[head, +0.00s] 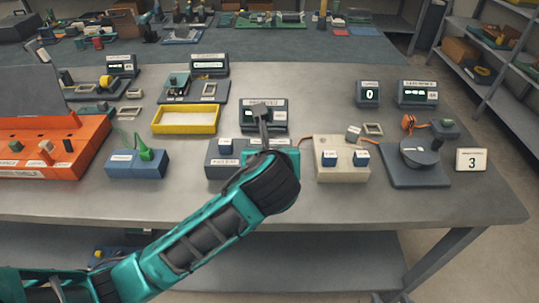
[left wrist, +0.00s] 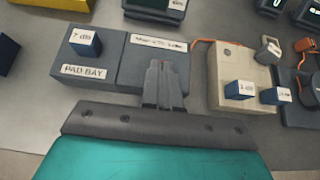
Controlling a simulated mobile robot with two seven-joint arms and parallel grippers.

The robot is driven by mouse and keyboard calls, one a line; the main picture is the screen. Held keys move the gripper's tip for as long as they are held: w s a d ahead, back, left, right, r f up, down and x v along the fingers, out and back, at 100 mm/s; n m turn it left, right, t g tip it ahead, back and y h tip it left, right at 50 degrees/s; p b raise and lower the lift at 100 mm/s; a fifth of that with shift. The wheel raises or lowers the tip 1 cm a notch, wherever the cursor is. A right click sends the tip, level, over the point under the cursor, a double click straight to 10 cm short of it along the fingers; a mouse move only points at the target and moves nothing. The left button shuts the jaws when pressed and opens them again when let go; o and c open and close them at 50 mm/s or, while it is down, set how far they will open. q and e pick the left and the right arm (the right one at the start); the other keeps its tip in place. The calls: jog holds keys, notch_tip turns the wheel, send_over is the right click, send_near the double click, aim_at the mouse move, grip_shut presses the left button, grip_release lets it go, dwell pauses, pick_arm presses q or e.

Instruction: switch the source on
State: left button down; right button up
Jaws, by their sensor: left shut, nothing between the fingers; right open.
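No label that I can read names the source. A grey box marked PAD BAY (left wrist: 85,70) holds a blue block (left wrist: 86,43); joined on its right is a grey section with a white label (left wrist: 158,42). My left gripper (head: 262,108) is shut and empty, over this box and in front of a small display. In the left wrist view its fingers (left wrist: 165,68) overlap the grey section; I cannot tell whether they touch it. A beige box (head: 342,172) with two blue blocks stands to the right, then a dark unit (head: 416,177) with a round disc. My right gripper is not seen.
A blue box with a green plug (head: 147,154), a yellow tray (head: 186,132) and an orange rack (head: 60,172) lie left. Two displays (head: 368,93) (head: 417,94) stand behind right. An orange cable (left wrist: 205,41) reaches the beige box. The right front table is clear.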

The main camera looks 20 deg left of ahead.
pick_arm(q)
jog(key=shift+w+r, duration=0.1)
jog(key=shift+w, duration=0.1)
jog(key=shift+w+a+r, duration=0.2)
jog(key=shift+w+r, duration=0.15)
jog(key=shift+w+a+r, duration=0.15)
jog(key=shift+w+r, duration=0.05)
jog(key=shift+w, duration=0.5)
jog(key=shift+r, duration=0.8)
